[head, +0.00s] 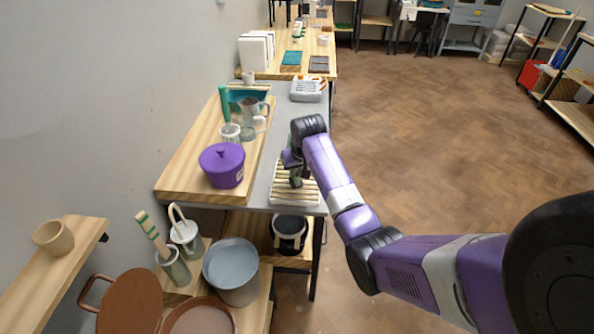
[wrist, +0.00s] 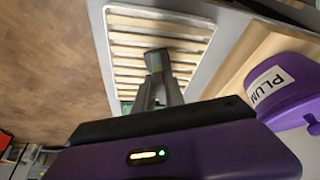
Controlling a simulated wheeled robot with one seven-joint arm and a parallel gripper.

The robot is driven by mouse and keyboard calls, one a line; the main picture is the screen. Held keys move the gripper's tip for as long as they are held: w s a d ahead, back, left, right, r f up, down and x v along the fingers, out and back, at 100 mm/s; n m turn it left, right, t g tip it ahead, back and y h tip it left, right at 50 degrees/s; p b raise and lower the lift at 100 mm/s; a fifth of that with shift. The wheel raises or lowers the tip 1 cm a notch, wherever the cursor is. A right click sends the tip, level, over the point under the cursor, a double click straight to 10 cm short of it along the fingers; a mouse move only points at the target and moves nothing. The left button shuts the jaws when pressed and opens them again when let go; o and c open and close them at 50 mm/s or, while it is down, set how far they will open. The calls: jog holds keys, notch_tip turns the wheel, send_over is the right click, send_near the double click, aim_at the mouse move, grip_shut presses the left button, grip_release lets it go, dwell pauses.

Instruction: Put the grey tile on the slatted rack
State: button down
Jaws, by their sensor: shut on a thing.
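The slatted rack (head: 283,197) is a white frame with pale wooden slats at the near end of the grey bench. It also fills the upper middle of the wrist view (wrist: 125,48). My gripper (head: 296,180) is over the rack, pointing down. In the wrist view my gripper (wrist: 156,82) is shut on a narrow dark grey piece (wrist: 157,60), which looks like the grey tile seen nearly edge-on. Fingers and hand hide most of it. I cannot tell whether its lower edge touches the slats.
A purple lidded pot (head: 222,166) stands left of the rack on a wooden board (head: 178,182), with a glass jug (head: 252,112) behind it. A white tray (head: 306,90) lies farther along the bench. Open floor lies to the right.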

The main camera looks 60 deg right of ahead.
jog(key=c, duration=1.8)
grip_release()
jog(key=shift+f, duration=0.15)
jog(key=shift+c, duration=0.2)
jog(key=o, duration=0.4)
jog(key=shift+o, duration=0.2)
